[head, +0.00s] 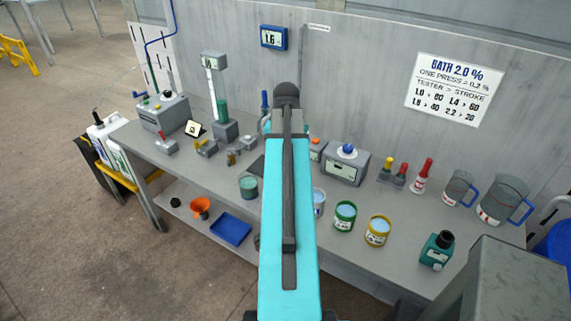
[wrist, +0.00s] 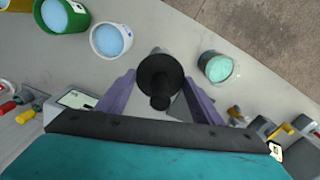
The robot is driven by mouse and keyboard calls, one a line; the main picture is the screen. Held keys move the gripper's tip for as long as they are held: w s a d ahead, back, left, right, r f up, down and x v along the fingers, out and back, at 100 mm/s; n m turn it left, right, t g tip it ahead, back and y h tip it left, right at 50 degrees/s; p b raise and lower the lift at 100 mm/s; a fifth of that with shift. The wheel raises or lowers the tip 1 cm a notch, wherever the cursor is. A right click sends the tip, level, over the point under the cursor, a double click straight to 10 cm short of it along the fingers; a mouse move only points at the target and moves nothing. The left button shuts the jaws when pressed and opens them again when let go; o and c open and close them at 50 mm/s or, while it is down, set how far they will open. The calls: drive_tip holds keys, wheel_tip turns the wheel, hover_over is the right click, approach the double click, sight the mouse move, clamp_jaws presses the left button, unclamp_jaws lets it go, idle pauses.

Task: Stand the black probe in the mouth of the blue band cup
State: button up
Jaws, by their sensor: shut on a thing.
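The black probe (wrist: 160,72) is between the two purple fingers of my gripper (wrist: 159,95) in the wrist view, seen from its round black top end. My gripper is shut on it. The blue band cup (wrist: 110,41), holding light blue liquid, stands to the upper left of the probe in the wrist view, apart from it. In the head view the blue band cup (head: 319,201) shows just right of my cyan arm, which partly covers it. My gripper and the probe are hidden behind my arm there. The probe's lower end is not visible.
A green band cup (head: 345,216) and a yellow band cup (head: 377,231) stand right of the blue one. A cup of teal liquid (head: 248,187) stands left of my arm. A grey box with a blue knob (head: 345,166) and bottles stand behind. Bare bench lies between the cups.

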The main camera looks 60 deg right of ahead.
drive_tip(key=shift+r+p, duration=1.25)
drive_tip(key=shift+r, duration=0.6)
drive_tip(key=shift+w, duration=0.1)
